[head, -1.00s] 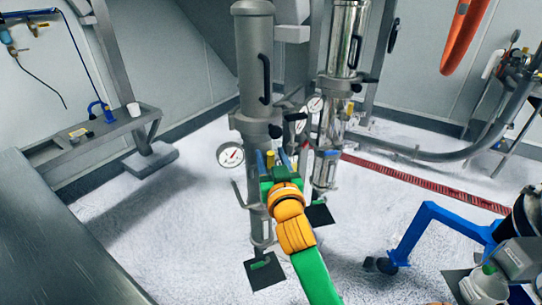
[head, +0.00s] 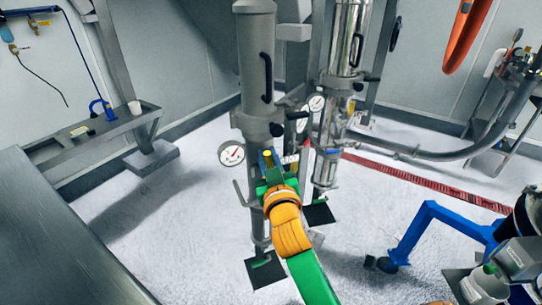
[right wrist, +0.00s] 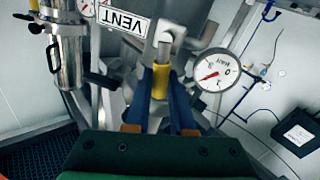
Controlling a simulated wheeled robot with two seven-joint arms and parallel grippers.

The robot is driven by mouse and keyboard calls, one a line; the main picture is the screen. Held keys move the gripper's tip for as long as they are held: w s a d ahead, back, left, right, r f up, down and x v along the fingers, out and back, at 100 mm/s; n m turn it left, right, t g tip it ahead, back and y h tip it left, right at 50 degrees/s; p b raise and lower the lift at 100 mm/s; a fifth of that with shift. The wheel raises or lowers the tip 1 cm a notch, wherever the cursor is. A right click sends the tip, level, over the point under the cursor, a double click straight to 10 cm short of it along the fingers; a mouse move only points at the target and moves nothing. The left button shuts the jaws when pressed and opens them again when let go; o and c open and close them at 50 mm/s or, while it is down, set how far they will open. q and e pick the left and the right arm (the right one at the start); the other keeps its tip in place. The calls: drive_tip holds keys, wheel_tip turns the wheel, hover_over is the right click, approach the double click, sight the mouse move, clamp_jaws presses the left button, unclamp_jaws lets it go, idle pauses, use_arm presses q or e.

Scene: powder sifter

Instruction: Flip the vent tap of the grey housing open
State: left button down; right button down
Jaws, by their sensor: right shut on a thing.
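The grey housing (head: 253,60) is a tall upright cylinder with a black handle, in the middle of the head view. The vent tap's yellow-sleeved lever (right wrist: 161,78) shows in the right wrist view below a white VENT label (right wrist: 123,18), which appears upside down. My right gripper (head: 267,160) is at the housing's lower part, its blue fingers closed on both sides of the yellow sleeve. The lever points toward my gripper. The tap body behind it is partly hidden. My left gripper is not in view.
A round gauge (head: 231,153) sits close left of my right gripper. A polished metal housing (head: 345,40) stands to the right, with another gauge (head: 317,102). A blue wheeled frame (head: 425,225) is at lower right. The floor between is clear.

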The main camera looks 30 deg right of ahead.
drive_tip(key=n, duration=0.1)
drive_tip(key=a+n, duration=0.1)
drive_tip(key=n, duration=0.1)
drive_tip(key=f+n+t, duration=0.1)
drive_tip(key=shift+w+a+n, duration=0.2)
drive_tip(key=shift+a+n, duration=0.15)
drive_tip(key=shift+n, duration=0.05)
drive_tip(key=shift+w+a+f+n+t+y+b, duration=0.1)
drive_tip(key=shift+a+f+n+t+y+b, duration=0.3)
drive_tip(key=shift+n, duration=1.75)
drive_tip(key=shift+w+a+f+n+t+y+b, duration=0.2)
drive_tip(key=shift+f+n+y, duration=0.5)
drive_tip(key=shift+n, duration=1.4)
drive_tip(key=shift+s+a+f+n+t+y+b, duration=0.1)
drive_tip(key=shift+a+f+n+t+y+b, duration=0.4)
drive_tip(key=shift+n, duration=1.65)
drive_tip(key=shift+d+f+n, duration=0.1)
drive_tip(key=shift+f+n, duration=0.2)
drive_tip(key=c, duration=0.8)
unclamp_jaws()
drive_tip(key=shift+o, duration=0.2)
